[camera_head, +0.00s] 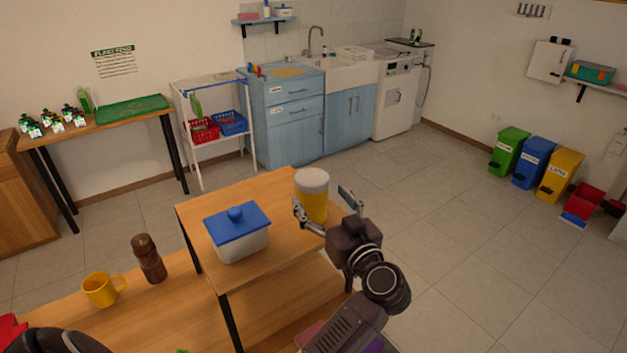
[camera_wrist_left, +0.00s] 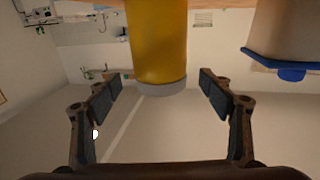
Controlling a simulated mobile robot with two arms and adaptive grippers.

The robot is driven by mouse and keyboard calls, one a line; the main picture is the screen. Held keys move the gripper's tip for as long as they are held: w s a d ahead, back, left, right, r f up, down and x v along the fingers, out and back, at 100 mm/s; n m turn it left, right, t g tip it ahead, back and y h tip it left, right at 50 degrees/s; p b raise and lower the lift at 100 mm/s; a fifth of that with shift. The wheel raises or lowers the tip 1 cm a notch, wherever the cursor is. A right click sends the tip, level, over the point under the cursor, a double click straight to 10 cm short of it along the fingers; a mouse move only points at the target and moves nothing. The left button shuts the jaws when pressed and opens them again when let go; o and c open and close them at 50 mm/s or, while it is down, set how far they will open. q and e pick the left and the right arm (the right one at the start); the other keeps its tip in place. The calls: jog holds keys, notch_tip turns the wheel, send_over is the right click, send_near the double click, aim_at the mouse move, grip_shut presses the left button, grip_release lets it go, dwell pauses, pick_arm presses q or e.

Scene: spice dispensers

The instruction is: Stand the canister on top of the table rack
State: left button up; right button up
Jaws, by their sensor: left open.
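The canister (camera_head: 313,200) is a yellow cylinder with a grey lid. It appears to stand upright on the wooden table rack's top (camera_head: 262,190), near its right edge. My left gripper (camera_head: 325,211) is open, with one finger on each side of the canister. In the left wrist view, which is upside down, the canister (camera_wrist_left: 158,50) shows between and just beyond the spread fingertips (camera_wrist_left: 161,85), with visible gaps on both sides. The canister's base is close to the wooden surface at the top edge; exact contact is hard to tell. My right gripper is not in view.
A white container with a blue lid (camera_head: 237,236) stands on the rack left of the canister; its blue lid (camera_wrist_left: 285,68) also shows in the wrist view. A brown grinder (camera_head: 148,258) and yellow mug (camera_head: 101,290) stand on the lower table. Floor right of the rack is clear.

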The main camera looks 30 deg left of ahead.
pick_arm(q)
jog(key=p+v, duration=0.2)
jog(key=v, duration=0.4)
jog(key=shift+d, duration=0.15)
jog(key=shift+s, duration=0.15)
